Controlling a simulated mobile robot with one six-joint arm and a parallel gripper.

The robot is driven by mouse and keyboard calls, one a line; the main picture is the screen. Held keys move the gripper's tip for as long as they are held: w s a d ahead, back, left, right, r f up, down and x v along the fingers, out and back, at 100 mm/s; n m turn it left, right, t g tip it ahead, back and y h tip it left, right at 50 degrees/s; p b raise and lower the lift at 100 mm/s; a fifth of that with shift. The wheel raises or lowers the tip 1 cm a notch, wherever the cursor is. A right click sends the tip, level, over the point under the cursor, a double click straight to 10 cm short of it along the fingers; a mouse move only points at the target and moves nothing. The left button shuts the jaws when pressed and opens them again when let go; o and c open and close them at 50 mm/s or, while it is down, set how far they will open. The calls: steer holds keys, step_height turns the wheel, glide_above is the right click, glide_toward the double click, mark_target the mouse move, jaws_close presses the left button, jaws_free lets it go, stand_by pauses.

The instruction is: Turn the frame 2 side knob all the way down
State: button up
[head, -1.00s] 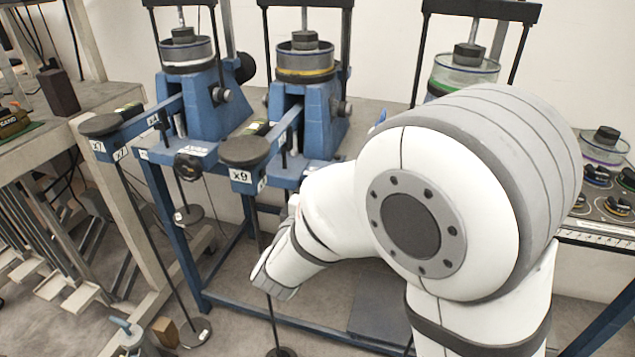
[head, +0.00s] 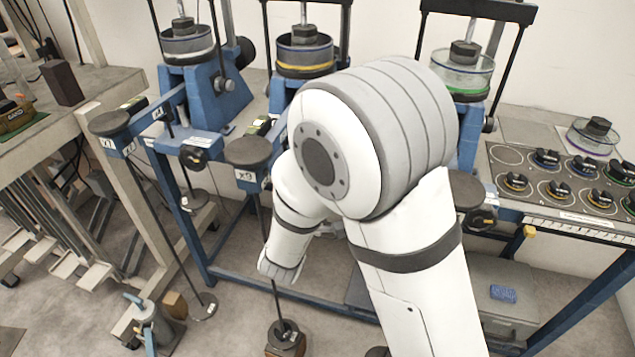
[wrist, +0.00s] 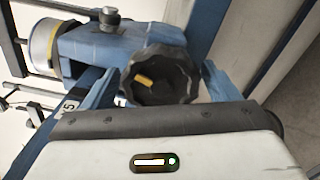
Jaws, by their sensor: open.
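The middle blue frame, with a yellow-banded cylinder (head: 304,55), stands behind my arm in the head view. Its side knob is hidden there by my arm. In the wrist view a black lobed knob (wrist: 176,80) with a yellow mark faces the camera, on a blue frame whose yellow-banded cylinder (wrist: 44,46) shows at upper left. My gripper (wrist: 160,72) is open, with what look like its two fingers on either side of the knob. I cannot tell whether they touch it. The gripper itself does not show in the head view.
The left frame (head: 218,100) has its own black knob (head: 194,157). The right frame's green-banded cylinder (head: 463,75) and another black knob (head: 482,219) show right of my arm. Lever weights hang on rods in front. A bench with several dark weights (head: 546,158) is at right.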

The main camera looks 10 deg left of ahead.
steer(key=shift+s, duration=0.1)
steer(key=s, duration=0.2)
steer(key=s+p, duration=0.1)
steer(key=s, duration=0.1)
steer(key=s+p, duration=0.1)
steer(key=shift+s+a, duration=0.4)
steer(key=shift+f, duration=0.1)
